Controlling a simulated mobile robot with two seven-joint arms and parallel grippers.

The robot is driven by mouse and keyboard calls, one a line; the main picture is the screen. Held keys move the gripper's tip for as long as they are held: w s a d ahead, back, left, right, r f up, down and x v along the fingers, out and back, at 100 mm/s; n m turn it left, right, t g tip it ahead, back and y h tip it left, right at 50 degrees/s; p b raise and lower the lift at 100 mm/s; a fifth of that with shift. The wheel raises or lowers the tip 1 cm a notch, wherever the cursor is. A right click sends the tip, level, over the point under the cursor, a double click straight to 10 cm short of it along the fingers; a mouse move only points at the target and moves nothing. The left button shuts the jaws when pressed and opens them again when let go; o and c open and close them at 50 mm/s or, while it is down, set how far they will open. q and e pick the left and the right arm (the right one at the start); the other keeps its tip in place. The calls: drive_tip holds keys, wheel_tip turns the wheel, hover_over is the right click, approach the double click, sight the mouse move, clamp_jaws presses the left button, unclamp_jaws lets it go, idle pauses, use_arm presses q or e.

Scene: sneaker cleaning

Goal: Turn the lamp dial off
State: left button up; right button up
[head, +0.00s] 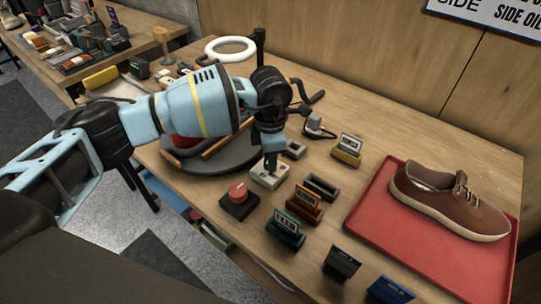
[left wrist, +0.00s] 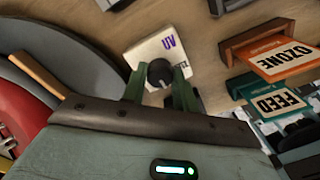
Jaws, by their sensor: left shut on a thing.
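The lamp dial is a black round knob (left wrist: 160,72) on a small white box (left wrist: 158,47) with purple "UV" lettering. The white box also shows on the table in the head view (head: 262,180), under my left gripper (head: 270,164). My left gripper points down and is shut on the knob, one green finger on each side of it in the left wrist view (left wrist: 158,84). The knob carries a pale mark, but its exact setting is hard to read. My right gripper is not in view.
A red knob on a black base (head: 238,196) stands just in front. Orange "OZONE" (head: 305,204) and teal "FEED" (head: 286,229) holders stand to the right. A round dark turntable (head: 205,163) is close on the left. A brown sneaker (head: 445,197) sits on a red tray (head: 400,249).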

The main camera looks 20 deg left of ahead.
use_arm(q)
drive_tip(key=shift+m, duration=0.6)
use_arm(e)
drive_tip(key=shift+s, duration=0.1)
use_arm(q)
drive_tip(key=shift+r, duration=0.1)
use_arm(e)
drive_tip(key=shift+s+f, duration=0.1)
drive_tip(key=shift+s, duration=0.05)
use_arm(q)
drive_tip(key=o, duration=1)
drive_tip(key=shift+r, duration=3.9)
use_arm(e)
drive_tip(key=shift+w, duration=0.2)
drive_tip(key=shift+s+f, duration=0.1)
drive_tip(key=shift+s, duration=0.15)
